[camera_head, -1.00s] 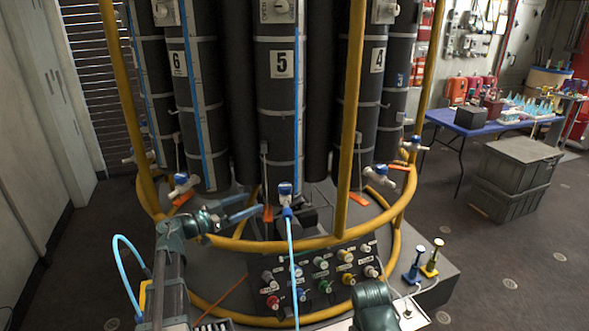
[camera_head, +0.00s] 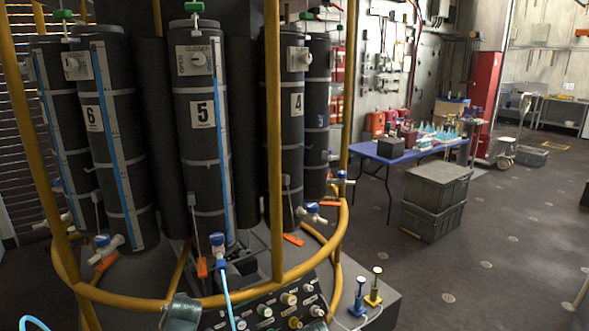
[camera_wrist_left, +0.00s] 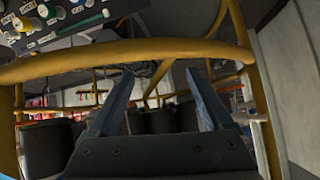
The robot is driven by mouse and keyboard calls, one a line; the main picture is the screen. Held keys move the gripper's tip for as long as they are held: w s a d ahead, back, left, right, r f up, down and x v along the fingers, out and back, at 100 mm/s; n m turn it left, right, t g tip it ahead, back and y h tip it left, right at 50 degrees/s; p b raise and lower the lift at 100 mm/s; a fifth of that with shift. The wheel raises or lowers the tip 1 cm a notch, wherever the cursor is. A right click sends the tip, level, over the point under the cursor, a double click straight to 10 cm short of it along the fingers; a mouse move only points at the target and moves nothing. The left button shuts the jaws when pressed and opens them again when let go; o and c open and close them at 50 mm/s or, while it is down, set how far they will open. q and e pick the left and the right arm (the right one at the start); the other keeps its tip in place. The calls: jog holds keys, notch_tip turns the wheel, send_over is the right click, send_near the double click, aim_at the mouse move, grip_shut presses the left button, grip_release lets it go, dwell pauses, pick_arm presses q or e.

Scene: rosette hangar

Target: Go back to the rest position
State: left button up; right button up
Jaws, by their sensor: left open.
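My left gripper (camera_wrist_left: 157,74) shows in the left wrist view with its two blue-grey fingers spread apart and nothing between them. A yellow rail (camera_wrist_left: 130,51) crosses that view just beyond the fingertips; I cannot tell whether they touch it. The fingers of neither gripper show in the head view. A teal part of one of my arms (camera_head: 181,312) shows at the bottom edge there, in front of the rail. My right gripper is not in view.
Black numbered cylinders (camera_head: 200,145) stand inside the yellow ring frame (camera_head: 160,303). A knob panel (camera_head: 290,300) sits below it, with a blue hose (camera_head: 226,285) hanging in front. Grey crates (camera_head: 435,190) and a blue table (camera_head: 365,152) stand right. Floor at right is mostly open.

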pick_arm(q)
jog(key=s+d+f+m+g+h, duration=0.2)
jog(key=s+d+f+g+h, duration=0.15)
jog(key=s+d, duration=0.45)
jog(key=s+d+f+m+g+h, duration=0.25)
jog(key=s+d+f+g, duration=0.2)
jog(key=s+d, duration=0.4)
jog(key=s+d+r+m+g+y+p, duration=0.1)
jog(key=s+d+r+m+y+p, duration=0.1)
jog(key=s+d+r+p, duration=0.3)
jog(key=d+m, duration=0.1)
jog(key=d, duration=0.3)
jog(key=shift+s+d+m, duration=0.2)
jog(key=shift+d+m, duration=0.15)
